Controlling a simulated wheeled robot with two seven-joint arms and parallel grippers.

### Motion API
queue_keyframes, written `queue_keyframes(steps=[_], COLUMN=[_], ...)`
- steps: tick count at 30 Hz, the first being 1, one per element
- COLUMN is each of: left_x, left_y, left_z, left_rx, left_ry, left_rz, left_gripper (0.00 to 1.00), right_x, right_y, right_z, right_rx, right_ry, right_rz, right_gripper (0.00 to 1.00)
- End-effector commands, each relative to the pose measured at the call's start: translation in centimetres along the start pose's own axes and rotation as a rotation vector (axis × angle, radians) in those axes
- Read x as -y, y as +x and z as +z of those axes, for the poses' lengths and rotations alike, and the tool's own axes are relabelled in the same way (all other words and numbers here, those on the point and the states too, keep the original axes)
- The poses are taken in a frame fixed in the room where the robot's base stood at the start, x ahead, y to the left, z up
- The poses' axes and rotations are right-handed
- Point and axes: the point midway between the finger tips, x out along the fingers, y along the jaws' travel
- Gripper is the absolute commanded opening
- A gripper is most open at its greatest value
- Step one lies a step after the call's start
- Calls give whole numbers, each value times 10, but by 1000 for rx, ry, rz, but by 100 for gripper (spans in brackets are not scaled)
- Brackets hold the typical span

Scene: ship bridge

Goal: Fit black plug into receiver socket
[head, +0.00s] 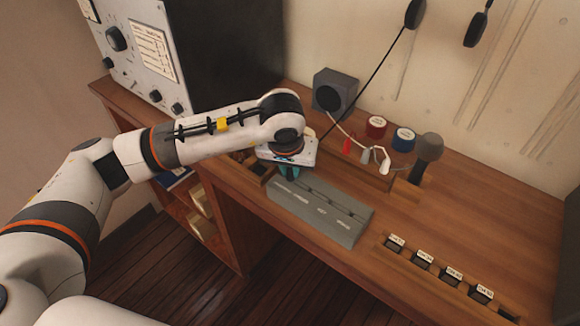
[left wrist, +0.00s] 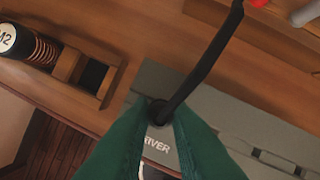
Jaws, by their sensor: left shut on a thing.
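The grey socket block (head: 325,212) lies on the desk, with several white labels along its top. My left gripper (head: 289,173) is over its far left end, pointing down. In the left wrist view, the green fingers of my left gripper (left wrist: 158,112) are shut on the black plug (left wrist: 157,110), of which only the dark top shows. Its black cord (left wrist: 205,60) runs up and away. A partly covered label ending in "IVER" shows on the grey block (left wrist: 225,115) beside the fingers. The fingers hide the receiver socket and the plug's lower end, so I cannot tell whether it is inserted. My right gripper is out of view.
A speaker box (head: 336,92), red reel (head: 376,127), blue reel (head: 403,139) and microphone (head: 427,152) stand behind the block. A black headset (head: 415,13) hangs on the wall. Several labelled slots (head: 422,260) line the front right edge. A grey equipment cabinet (head: 135,50) stands at left.

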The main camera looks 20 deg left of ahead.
Motion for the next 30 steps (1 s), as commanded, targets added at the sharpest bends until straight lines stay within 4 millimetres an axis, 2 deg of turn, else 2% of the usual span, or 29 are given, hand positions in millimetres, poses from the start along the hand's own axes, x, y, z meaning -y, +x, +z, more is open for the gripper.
queue_keyframes(steps=[30], left_x=[0], left_y=[2], left_z=[-1], left_rx=[0], left_ry=[-1], left_rz=[1], left_gripper=[0], right_x=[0], right_y=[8], right_z=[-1], right_rx=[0], right_ry=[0], right_rz=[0], right_gripper=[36])
